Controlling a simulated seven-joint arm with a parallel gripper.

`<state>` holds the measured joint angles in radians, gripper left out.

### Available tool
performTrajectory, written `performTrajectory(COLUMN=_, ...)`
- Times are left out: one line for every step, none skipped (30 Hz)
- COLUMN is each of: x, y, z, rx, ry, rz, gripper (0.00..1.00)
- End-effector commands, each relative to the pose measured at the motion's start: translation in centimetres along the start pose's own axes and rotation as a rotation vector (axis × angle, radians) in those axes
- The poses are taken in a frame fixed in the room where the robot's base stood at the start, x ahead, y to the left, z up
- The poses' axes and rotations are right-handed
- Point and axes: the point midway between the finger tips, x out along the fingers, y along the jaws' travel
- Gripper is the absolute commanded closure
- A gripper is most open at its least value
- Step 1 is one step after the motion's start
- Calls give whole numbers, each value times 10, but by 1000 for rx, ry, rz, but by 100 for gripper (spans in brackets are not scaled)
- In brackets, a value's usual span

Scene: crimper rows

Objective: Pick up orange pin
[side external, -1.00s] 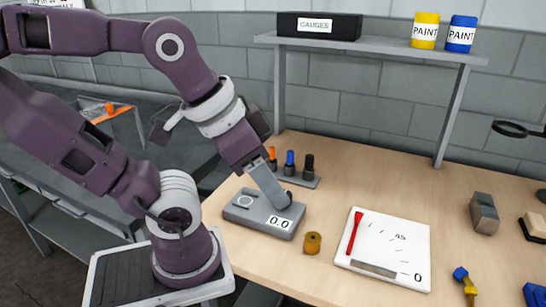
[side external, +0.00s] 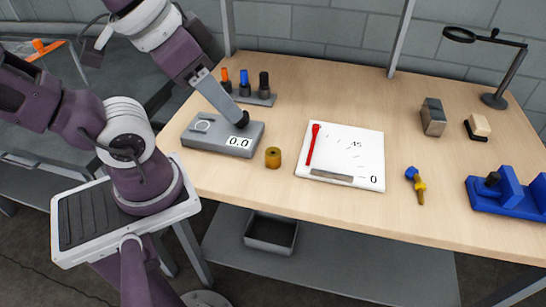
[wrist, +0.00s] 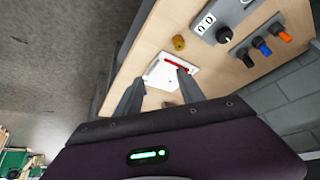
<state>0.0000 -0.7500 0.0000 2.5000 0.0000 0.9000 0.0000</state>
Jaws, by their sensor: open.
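The orange pin (side external: 225,77) stands upright in a grey rack (side external: 262,100), left of the blue pin (side external: 244,82) and the black pin (side external: 264,82). It also shows at the upper right of the wrist view (wrist: 286,38), well away from my fingers. My gripper (side external: 233,114) points down in front of the rack, overlapping the grey box with the 0.0 display in the side view; its height above the box is unclear. In the wrist view my gripper (wrist: 158,82) has its two fingers spread, with nothing held between them.
The grey box (side external: 210,143) stands in front of the rack. An ochre cylinder (side external: 273,157) and a white board (side external: 352,140) with a red tool (side external: 314,143) lie to the right. A grey block (side external: 433,118), a lamp (side external: 493,99) and a blue fixture (side external: 500,200) stand farther right.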

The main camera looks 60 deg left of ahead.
Motion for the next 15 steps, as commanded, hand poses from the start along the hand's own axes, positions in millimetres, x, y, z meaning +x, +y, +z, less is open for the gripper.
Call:
performTrajectory(x=0, y=0, z=0, rx=0, ry=0, rz=0, gripper=57)
performTrajectory(x=0, y=0, z=0, rx=0, ry=0, rz=0, gripper=57)
performTrajectory(x=0, y=0, z=0, rx=0, ry=0, rz=0, gripper=57)
performTrajectory(x=0, y=0, z=0, rx=0, ry=0, rz=0, gripper=57)
performTrajectory(x=0, y=0, z=0, rx=0, ry=0, rz=0, gripper=57)
performTrajectory(x=0, y=0, z=0, rx=0, ry=0, rz=0, gripper=57)
performTrajectory(x=0, y=0, z=0, rx=0, ry=0, rz=0, gripper=57)
performTrajectory(x=0, y=0, z=0, rx=-1, ry=-1, rz=0, gripper=57)
performTrajectory(x=0, y=-1, z=-4, rx=-12, ry=-5, rz=-2, gripper=57)
performTrajectory(x=0, y=-3, z=-10, rx=-31, ry=-12, rz=-4, gripper=57)
performTrajectory(x=0, y=-6, z=-18, rx=-58, ry=-24, rz=-7, gripper=57)
performTrajectory(x=1, y=-14, z=-34, rx=-113, ry=-47, rz=-14, gripper=57)
performTrajectory(x=3, y=-22, z=-50, rx=-167, ry=-68, rz=-21, gripper=57)
performTrajectory(x=6, y=-34, z=-67, rx=-228, ry=-89, rz=-29, gripper=57)
performTrajectory(x=13, y=-54, z=-91, rx=-319, ry=-121, rz=-44, gripper=57)
